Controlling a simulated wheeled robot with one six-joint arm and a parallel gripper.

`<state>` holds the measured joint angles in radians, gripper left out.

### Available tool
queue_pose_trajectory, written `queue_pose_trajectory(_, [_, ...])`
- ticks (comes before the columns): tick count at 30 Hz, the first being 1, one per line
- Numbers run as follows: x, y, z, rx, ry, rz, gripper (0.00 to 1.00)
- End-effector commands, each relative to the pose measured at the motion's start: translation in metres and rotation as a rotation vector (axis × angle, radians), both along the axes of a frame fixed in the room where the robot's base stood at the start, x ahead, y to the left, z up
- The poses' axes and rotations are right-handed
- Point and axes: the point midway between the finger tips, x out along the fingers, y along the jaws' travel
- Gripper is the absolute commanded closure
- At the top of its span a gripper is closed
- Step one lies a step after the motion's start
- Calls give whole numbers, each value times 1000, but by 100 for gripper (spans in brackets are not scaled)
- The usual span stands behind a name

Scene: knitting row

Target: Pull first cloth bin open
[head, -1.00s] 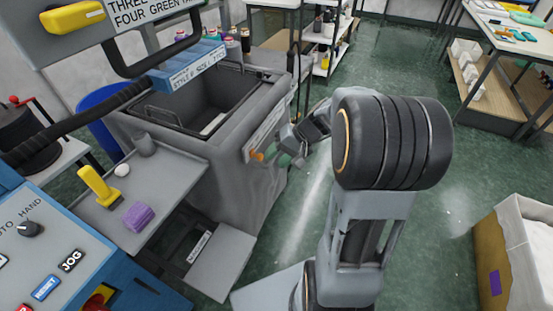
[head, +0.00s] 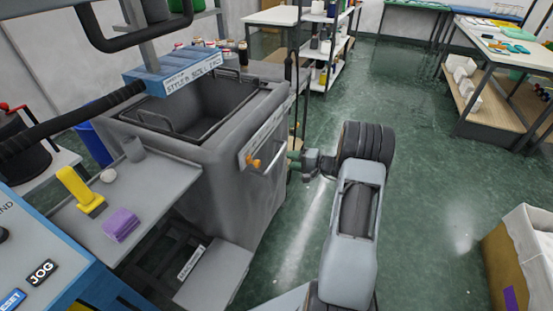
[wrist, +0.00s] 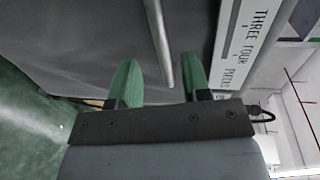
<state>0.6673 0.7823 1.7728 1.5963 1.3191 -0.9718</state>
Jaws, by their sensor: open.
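The grey cloth bin (head: 225,190) stands left of centre in the head view, with an open top. A pale bar handle (head: 273,156) is on its side facing my arm, below a white label strip (head: 265,135). My gripper (head: 294,160) is beside this handle, its green fingers pointing at the bin. In the wrist view, the handle (wrist: 160,45) runs down between the two spread fingers of my gripper (wrist: 160,82), nearer the right one. The fingers are open. Whether either touches the bar cannot be told. The label (wrist: 240,45) is at the right.
An orange knob (head: 252,162) sits beside the handle. A grey side table (head: 150,190) holds a yellow item and a purple block. A white-lined box (head: 520,255) stands at the lower right. Green floor (head: 420,180) is clear right of my arm.

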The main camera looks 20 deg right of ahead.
Motion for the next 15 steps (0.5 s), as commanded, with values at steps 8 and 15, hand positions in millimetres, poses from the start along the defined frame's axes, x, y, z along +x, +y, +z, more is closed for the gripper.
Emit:
queue_pose_trajectory(8, [33, 32, -9, 0, 1, 4, 56])
queue_pose_trajectory(15, [48, 45, -13, -1, 1, 1, 56])
